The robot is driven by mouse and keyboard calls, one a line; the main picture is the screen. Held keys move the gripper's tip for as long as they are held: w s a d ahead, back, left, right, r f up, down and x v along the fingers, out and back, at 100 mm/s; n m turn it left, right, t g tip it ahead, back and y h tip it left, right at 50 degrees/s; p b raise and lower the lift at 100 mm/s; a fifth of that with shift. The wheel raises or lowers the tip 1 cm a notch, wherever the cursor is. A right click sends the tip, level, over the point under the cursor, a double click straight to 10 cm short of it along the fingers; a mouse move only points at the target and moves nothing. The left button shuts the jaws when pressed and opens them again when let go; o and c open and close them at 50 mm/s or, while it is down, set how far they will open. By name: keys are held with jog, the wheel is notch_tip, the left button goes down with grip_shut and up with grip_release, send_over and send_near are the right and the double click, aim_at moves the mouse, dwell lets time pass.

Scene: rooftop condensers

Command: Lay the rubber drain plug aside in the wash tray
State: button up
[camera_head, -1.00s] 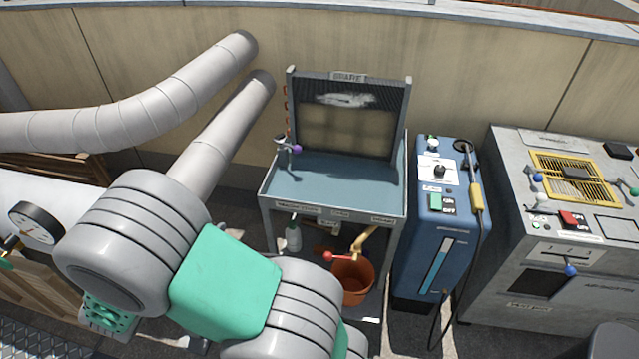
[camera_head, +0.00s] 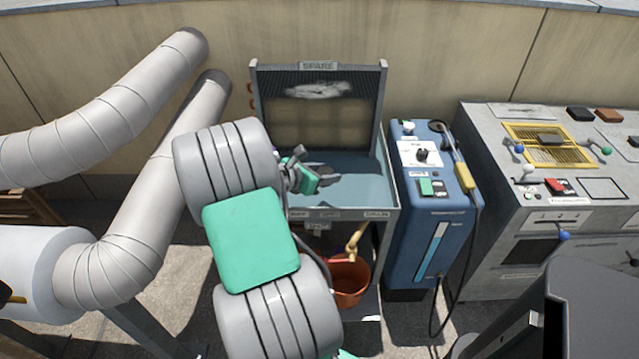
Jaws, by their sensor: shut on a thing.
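The wash tray (camera_head: 376,187) is a shallow blue-grey basin on a metal stand, in the middle of the head view. A tall panel marked SPARE stands at its back. My gripper (camera_head: 328,176) is over the left and middle part of the tray, small and partly hidden by my own wrist. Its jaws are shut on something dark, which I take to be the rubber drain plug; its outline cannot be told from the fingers. I cannot tell how high the gripper is above the tray floor. My arm hides the tray's left end.
An orange bucket (camera_head: 349,281) stands under the tray, below a yellowish pipe (camera_head: 356,238). A blue machine (camera_head: 432,215) with a cable stands close on the right, then a grey console (camera_head: 540,215). Thick grey ducts (camera_head: 150,220) fill the left. The tray's right part is clear.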

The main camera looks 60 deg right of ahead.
jog(key=w+d+f, duration=0.1)
jog(key=d+f, duration=0.1)
jog(key=w+d+f+b, duration=0.1)
jog(key=d+f, duration=0.1)
jog(key=w+d+f, duration=0.1)
jog(key=d+f, duration=0.2)
jog(key=shift+b, duration=0.3)
jog(key=f, duration=0.3)
jog(key=shift+d+f+b, duration=0.2)
jog(key=shift+d+b, duration=0.1)
jog(key=o, duration=1.4)
jog(key=shift+c, duration=0.2)
jog(key=p+v, duration=0.1)
jog(key=v, duration=1.1)
jog(key=shift+p, duration=0.35)
